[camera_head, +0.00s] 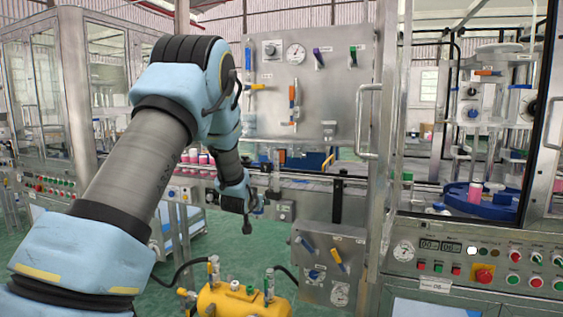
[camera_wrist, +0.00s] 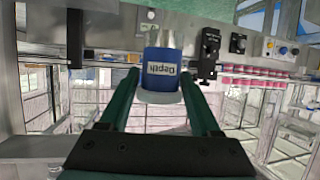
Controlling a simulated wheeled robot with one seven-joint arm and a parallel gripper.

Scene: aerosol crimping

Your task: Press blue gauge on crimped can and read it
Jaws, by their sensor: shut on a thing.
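The blue gauge (camera_wrist: 163,53) has a white label reading "Depth", which shows upside down in the wrist view. My gripper (camera_wrist: 161,82) has its two green fingers on either side of it and is shut on it. A pale round end of the gauge shows between the fingers. In the head view my arm ends near the conveyor front, and the gauge is too small to tell clearly there. A pink can (camera_head: 474,192) stands on the blue rotary table (camera_head: 503,210) at right. I cannot tell whether any can is crimped, and no gauge reading is legible.
More pink cans (camera_wrist: 268,76) stand in rows in the wrist view. A steel panel (camera_head: 300,80) with a dial and valves rises behind my arm. A yellow tank (camera_head: 243,303) with fittings stands low in front. A steel post and door handle (camera_head: 367,120) stand right of my gripper.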

